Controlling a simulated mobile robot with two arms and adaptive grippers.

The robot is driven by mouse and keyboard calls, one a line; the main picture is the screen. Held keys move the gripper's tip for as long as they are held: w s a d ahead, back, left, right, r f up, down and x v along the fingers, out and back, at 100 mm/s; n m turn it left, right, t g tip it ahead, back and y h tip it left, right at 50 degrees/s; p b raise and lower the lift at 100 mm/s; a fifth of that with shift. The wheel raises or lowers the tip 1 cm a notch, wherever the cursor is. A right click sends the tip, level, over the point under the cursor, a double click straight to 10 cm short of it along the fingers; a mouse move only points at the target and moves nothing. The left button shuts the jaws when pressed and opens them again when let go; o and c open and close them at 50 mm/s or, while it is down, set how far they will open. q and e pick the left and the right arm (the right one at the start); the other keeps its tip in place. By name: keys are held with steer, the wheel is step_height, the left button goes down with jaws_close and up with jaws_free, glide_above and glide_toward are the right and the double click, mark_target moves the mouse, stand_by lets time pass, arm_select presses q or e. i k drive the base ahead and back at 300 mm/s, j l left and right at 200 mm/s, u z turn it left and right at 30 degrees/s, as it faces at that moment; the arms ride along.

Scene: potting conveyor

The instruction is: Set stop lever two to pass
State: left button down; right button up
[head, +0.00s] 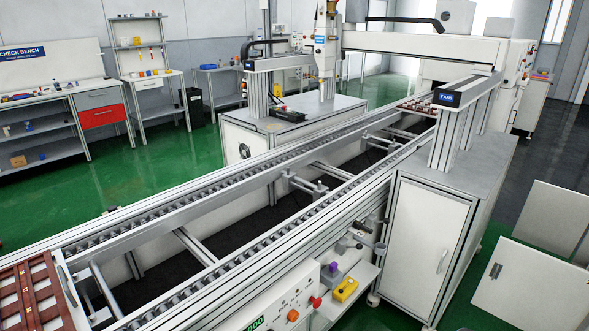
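No part labelled as stop lever two can be read in the head view. Small grey handle-like parts (362,226) stick out from the near side of the conveyor (283,221), left of the white cabinet. One of them ends in a grey knob (380,248). I cannot tell which, if any, is lever two or how it is set. Neither of my grippers is in view.
Below the rail, a small shelf holds a yellow block (345,289) and a purple-grey item (331,273). A front panel carries an orange knob (293,315). The white cabinet (427,248) stands to the right. A brown tray (32,295) sits at the conveyor's left end.

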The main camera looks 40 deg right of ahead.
mark_target(359, 245)
steer(key=z, duration=1.9)
steer(key=i+l+u, duration=0.1)
steer(key=u, duration=0.3)
steer(key=i+l+u, duration=0.15)
steer(key=u, duration=0.25)
steer(key=i+l+u, duration=0.2)
steer(key=u, duration=0.2)
